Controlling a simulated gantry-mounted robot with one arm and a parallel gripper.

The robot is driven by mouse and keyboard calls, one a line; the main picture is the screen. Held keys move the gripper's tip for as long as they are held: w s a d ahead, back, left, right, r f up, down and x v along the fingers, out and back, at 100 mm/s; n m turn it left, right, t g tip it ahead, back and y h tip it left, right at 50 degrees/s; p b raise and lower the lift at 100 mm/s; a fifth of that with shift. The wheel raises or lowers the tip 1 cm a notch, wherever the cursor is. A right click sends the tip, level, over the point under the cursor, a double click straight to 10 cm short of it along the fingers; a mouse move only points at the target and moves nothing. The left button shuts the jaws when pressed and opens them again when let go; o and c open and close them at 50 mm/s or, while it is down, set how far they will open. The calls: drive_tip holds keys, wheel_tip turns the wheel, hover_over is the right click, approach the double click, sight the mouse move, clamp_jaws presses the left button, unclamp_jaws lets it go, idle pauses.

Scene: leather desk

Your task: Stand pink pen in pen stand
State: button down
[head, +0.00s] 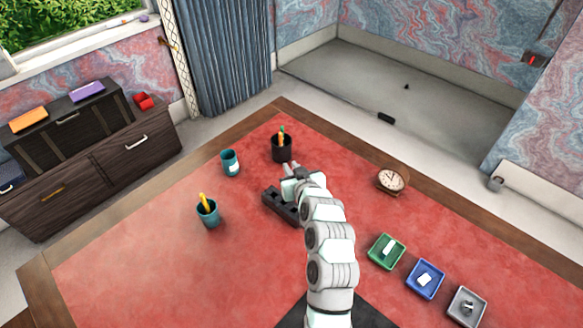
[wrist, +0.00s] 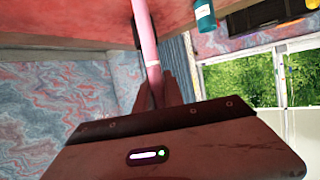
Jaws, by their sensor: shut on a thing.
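A pink pen (wrist: 146,45) runs from the top edge of the wrist view down to the fingers of my gripper (wrist: 158,92). My gripper is shut on it. In the head view my gripper (head: 290,171) is over the desk, between the black cup and the low black block; the pen cannot be made out there. The low black block (head: 283,205) has openings in its top and looks like the pen stand. It lies on the red desk, partly covered by my gripper and arm. The wrist view does not clearly show it.
The red desk (head: 150,262) also holds a black cup with pens (head: 281,150), a teal cup with a yellow pen (head: 208,215), and a labelled teal cup (head: 230,162). A clock (head: 391,181) and green (head: 373,252), blue (head: 411,281) and grey trays (head: 455,304) are at the right.

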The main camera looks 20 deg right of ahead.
drive_tip(key=shift+f+b, duration=1.45)
drive_tip(key=shift+f, duration=1.2)
drive_tip(key=shift+f+b, duration=2.05)
drive_tip(key=shift+f, duration=0.5)
drive_tip(key=c, duration=1.4)
unclamp_jaws()
drive_tip(key=shift+o, duration=0.2)
drive_tip(key=shift+s+r, duration=0.1)
drive_tip(key=shift+r, duration=0.05)
drive_tip(key=p+v, duration=0.1)
drive_tip(key=v, duration=0.9)
drive_tip(key=shift+s, duration=0.3)
